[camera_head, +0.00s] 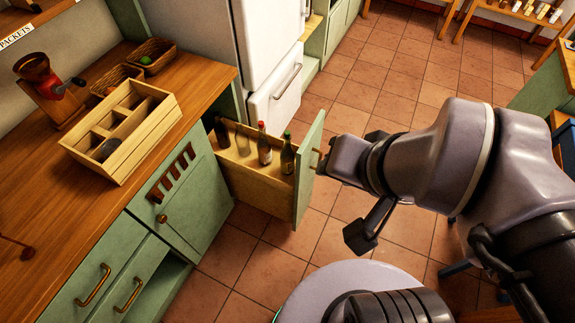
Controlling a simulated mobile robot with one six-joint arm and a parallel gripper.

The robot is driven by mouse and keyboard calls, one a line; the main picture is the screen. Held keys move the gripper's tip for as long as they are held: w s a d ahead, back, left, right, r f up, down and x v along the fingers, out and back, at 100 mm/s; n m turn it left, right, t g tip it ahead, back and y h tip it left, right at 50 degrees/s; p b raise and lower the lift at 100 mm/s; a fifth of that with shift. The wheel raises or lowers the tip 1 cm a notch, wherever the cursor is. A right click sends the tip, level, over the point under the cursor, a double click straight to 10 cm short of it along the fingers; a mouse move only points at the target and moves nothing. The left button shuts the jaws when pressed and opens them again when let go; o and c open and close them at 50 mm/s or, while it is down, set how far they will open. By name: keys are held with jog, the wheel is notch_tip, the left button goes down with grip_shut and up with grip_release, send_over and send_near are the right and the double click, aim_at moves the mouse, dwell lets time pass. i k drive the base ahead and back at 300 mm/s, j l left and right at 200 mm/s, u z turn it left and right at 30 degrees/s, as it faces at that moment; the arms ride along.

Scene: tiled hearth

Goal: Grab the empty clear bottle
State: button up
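A pull-out drawer (262,192) with a green front stands open from the green cabinet. Several bottles stand upright in it. A pale, see-through bottle (243,141) is second from the left, between a dark bottle (222,133) and a red-capped bottle (264,146). A dark green bottle (288,154) stands nearest the drawer front. My gripper (329,165) is outside the drawer, just right of its front panel and by its handle (317,158). I cannot tell whether it touches the handle. Its fingers are dark and partly hidden, so their opening is unclear.
A wooden counter (40,190) on the left holds a divided wooden box (125,128), wicker baskets (153,57) and a red grinder (48,88). A white fridge (270,50) stands behind the drawer. The tiled floor (400,80) is clear beyond my arm.

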aim_at(242, 138)
jog(key=i+l+u, duration=0.35)
jog(key=i+l, duration=0.3)
jog(key=i+l+u, duration=0.3)
jog(key=i+l, duration=0.5)
jog(key=l, duration=0.1)
